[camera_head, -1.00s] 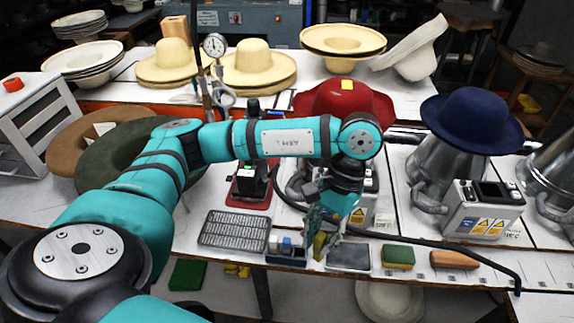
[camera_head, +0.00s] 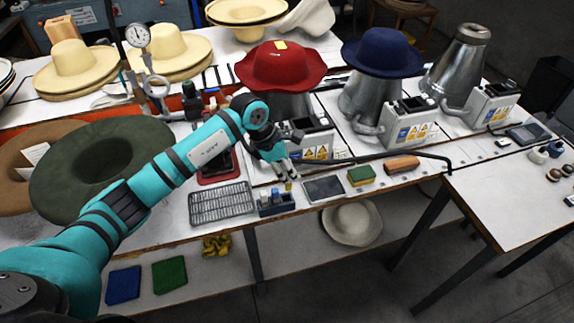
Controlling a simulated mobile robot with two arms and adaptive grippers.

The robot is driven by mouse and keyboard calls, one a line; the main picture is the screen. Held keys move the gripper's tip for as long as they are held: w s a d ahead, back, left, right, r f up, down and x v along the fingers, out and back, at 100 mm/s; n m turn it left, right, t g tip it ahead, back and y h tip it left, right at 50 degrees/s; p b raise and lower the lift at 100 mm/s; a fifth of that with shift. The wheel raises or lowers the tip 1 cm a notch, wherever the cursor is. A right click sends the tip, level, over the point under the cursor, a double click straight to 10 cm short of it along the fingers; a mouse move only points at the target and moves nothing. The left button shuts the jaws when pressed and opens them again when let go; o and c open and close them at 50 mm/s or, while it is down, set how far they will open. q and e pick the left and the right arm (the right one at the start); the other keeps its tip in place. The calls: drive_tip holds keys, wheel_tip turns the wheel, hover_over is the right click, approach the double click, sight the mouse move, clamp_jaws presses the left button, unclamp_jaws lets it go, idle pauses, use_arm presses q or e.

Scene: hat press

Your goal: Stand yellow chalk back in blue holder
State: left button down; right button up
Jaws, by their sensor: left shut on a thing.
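The blue holder (camera_head: 278,209), a small dark blue block, sits near the front edge of the workbench. A blue chalk (camera_head: 264,198) and a pale chalk (camera_head: 276,195) stand in it. My left gripper (camera_head: 287,177) points down and is shut on the yellow chalk (camera_head: 288,186). The chalk is roughly upright at the holder's right end; its lower end is small, and I cannot tell whether it is inside the holder or just above or behind it. My right gripper is not in view.
A wire rack (camera_head: 221,204) lies left of the holder. A grey slab (camera_head: 324,188), a green-and-yellow sponge (camera_head: 361,176) and an orange-brown brush (camera_head: 402,164) lie to the right. A red hat (camera_head: 281,68) stands behind my gripper.

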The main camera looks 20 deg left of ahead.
sight(287, 186)
use_arm(q)
drive_tip(key=f, duration=0.1)
drive_tip(key=f+n+b, duration=0.1)
drive_tip(key=f, duration=0.1)
drive_tip(key=w+a+f+n+b, duration=0.1)
drive_tip(key=f, duration=0.1)
drive_tip(key=shift+w+f+t, duration=0.1)
drive_tip(key=shift+f+t, duration=0.15)
drive_tip(key=shift+t, duration=0.15)
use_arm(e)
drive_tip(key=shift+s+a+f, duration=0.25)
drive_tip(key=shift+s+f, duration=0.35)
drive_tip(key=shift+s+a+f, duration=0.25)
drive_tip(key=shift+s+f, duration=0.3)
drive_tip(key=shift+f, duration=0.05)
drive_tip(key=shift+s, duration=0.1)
use_arm(q)
drive_tip(key=shift+b, duration=0.3)
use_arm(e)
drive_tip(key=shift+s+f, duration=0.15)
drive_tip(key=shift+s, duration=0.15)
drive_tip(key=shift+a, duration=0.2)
use_arm(q)
drive_tip(key=shift+f, duration=0.1)
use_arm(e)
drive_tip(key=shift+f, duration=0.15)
